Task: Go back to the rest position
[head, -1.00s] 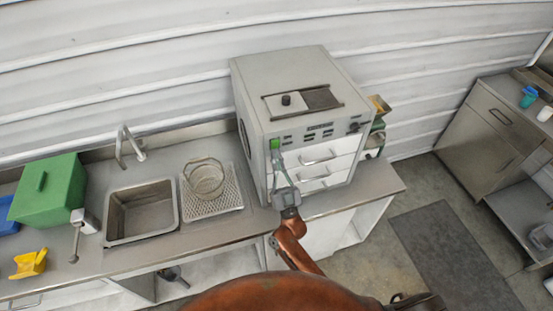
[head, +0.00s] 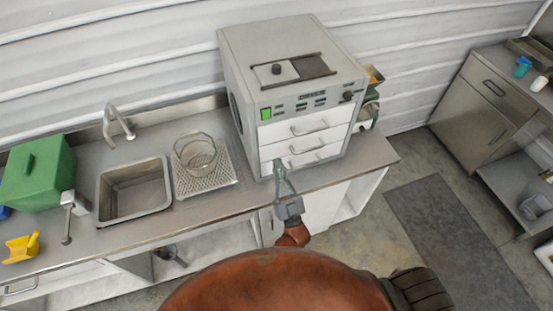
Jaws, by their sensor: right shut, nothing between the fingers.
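My right gripper (head: 279,166) is shut and empty. Its fingers point up the picture, in front of the lower left of the grey machine (head: 238,98). I cannot tell whether the fingertips touch the machine. The machine has a lit green button (head: 266,114) at its upper left, a dark knob (head: 347,96) at the right and white drawers with handles (head: 309,128), which look shut. A sliding hatch (head: 277,70) with a dark knob is on its top. My left gripper is not in view.
The steel counter (head: 240,203) holds a sink (head: 136,189), a wire basket (head: 196,154) on a perforated tray (head: 206,187), a green bin (head: 38,173) and a yellow scoop (head: 20,248). A dark mat (head: 447,240) lies on the floor at right. A steel cabinet (head: 475,110) stands beyond.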

